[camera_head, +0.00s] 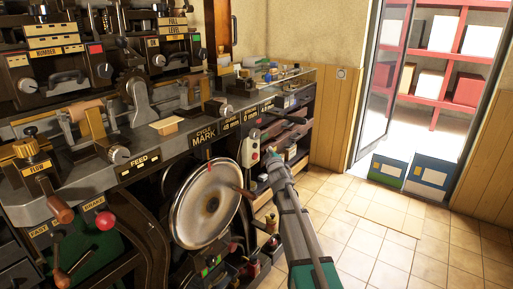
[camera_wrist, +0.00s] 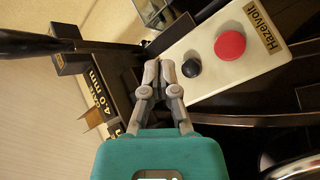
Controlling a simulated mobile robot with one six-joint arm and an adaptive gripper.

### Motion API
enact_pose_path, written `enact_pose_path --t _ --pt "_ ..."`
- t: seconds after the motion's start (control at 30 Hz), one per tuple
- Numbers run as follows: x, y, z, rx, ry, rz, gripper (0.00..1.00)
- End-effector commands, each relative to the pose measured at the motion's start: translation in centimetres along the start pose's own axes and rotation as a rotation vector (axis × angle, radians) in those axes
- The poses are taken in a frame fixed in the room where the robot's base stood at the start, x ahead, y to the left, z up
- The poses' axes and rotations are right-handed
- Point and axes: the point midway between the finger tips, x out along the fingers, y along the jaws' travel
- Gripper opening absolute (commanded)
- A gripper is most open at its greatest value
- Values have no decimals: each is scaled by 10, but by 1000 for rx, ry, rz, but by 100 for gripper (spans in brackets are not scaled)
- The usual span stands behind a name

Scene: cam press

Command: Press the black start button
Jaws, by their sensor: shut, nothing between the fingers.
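The black start button (camera_wrist: 191,68) is a small dark dome on a white, tilted control panel (camera_wrist: 205,80) in the wrist view. A larger red button (camera_wrist: 229,45) sits beside it, up and to the right, next to a "Hazelvolt" label. My gripper (camera_wrist: 158,66) is shut and empty, its fingertips just left of the black button in the picture. I cannot tell whether they touch the panel. In the head view the white panel (camera_head: 249,152) is on the machine's right side, with my gripper (camera_head: 270,160) close to its right. The black button is too small to make out there.
A dark lever (camera_wrist: 32,43) and a "4.0 mm" plate (camera_wrist: 95,90) lie left of my fingers in the wrist view. A large metal handwheel (camera_head: 207,203) stands left of the panel in the head view. The tiled floor (camera_head: 350,220) to the right is mostly clear.

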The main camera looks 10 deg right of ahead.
Motion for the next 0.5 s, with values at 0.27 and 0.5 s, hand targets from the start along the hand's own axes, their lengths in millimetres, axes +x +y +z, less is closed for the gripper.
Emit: enact_pose_path --t 0.27,0.5 --pt "11 -7 -7 1 0 0 0" --pt "18 -13 -13 0 1 0 0"
